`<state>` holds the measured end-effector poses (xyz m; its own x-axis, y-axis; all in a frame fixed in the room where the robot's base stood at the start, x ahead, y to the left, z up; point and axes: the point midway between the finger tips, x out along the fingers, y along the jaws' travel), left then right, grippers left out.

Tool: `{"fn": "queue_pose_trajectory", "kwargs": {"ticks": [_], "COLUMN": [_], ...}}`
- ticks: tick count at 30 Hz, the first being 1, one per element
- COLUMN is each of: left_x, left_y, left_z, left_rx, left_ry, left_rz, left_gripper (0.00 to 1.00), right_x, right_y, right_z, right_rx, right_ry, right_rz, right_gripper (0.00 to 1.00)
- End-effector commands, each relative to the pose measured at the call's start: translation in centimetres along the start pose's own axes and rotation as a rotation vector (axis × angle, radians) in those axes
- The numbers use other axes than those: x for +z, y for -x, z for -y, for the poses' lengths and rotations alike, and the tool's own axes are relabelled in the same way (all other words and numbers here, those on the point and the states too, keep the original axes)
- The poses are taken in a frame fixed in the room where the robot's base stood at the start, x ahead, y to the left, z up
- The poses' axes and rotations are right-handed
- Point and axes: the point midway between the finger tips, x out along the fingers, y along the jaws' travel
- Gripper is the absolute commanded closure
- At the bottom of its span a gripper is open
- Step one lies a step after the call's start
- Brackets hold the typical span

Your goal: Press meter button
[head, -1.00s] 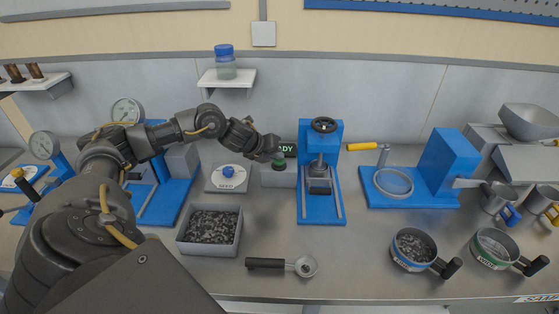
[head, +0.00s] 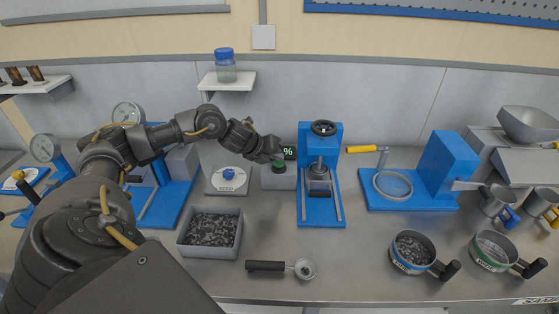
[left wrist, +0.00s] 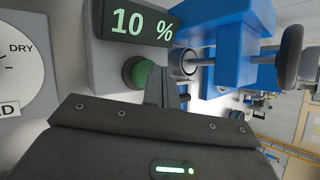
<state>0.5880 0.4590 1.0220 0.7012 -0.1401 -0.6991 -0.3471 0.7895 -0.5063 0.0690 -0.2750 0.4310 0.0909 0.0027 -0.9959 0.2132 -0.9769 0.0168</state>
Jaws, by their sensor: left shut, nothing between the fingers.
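The meter (head: 279,179) is a grey box with a dark display and a green button (head: 279,168) on its top. In the left wrist view the display (left wrist: 137,24) reads "10 %" and the green button (left wrist: 136,71) shows in its dark ring. My left gripper (head: 276,157) is shut and empty, just above and behind the button in the head view. In the left wrist view its fingers (left wrist: 157,84) stand right beside the button; I cannot tell whether they touch it. My right gripper is not in view.
A blue press (head: 321,208) stands close to the right of the meter. A dial base with a blue knob (head: 228,179) stands to the left. A grey tray of dark grains (head: 239,233) and a black-handled tool (head: 266,266) lie in front.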

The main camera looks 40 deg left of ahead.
Motion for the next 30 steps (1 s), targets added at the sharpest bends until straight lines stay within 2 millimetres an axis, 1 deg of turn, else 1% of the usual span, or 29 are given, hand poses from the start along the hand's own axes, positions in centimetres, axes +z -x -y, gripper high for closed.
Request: {"fn": "queue_pose_trajectory", "kwargs": {"ticks": [2, 12, 16, 30], "left_x": [0.3, 0.4, 0.6, 2.9], "left_y": [0.4, 0.5, 0.8, 3.9], "left_z": [0.3, 0.3, 0.6, 2.8], "left_rx": [0.0, -0.001, -0.001, -0.001], "left_ry": [0.0, 0.0, 0.0, 0.0], "left_rz": [0.001, 0.003, 0.003, 0.003], "left_gripper": [1.0, 1.0, 1.0, 1.0], "right_x": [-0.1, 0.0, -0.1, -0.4], "right_y": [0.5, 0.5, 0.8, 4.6], "right_z": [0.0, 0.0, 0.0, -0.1], "right_rx": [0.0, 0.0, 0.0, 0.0], "right_ry": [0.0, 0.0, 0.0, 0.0], "right_rz": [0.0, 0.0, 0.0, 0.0], "right_gripper": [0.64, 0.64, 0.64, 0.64]}}
